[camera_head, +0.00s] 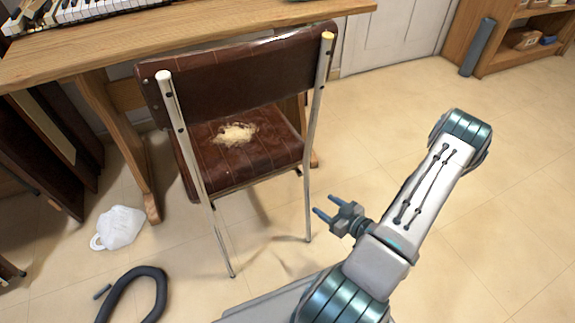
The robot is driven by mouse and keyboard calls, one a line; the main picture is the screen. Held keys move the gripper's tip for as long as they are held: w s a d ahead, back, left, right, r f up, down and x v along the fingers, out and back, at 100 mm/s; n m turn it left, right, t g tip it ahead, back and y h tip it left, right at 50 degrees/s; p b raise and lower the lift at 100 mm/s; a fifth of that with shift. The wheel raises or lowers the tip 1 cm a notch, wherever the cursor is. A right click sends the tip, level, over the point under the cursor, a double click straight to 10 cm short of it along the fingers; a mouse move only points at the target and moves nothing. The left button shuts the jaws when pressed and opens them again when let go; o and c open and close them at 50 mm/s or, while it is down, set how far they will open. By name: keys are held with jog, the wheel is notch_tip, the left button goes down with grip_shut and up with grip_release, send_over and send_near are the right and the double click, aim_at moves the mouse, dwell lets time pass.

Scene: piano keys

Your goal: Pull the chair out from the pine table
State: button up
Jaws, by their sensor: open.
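The chair (240,75) has a dark brown padded back and metal tube legs. Its brown seat (270,150) has a torn patch with pale stuffing showing. Its back faces me, and the seat's far part lies under the pine table (215,32). The table edge runs just beyond the chair back at the upper left. My gripper (323,214) is open and empty, to the right of the chair's near right leg and lower than the seat in the picture. It appears apart from the chair, though the exact depth gap is hard to tell.
A white bag (119,228) and a dark curved hose (135,285) lie on the floor at left. Dark panels (60,140) lean at far left. A wooden shelf (490,50) and grey roll (478,47) stand upper right. Piano keys (75,12) sit on the table. Floor at right is clear.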

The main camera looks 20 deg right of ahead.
jog(key=s+d, duration=0.3)
jog(key=s, duration=0.6)
jog(key=shift+s, duration=0.2)
dwell(0.6)
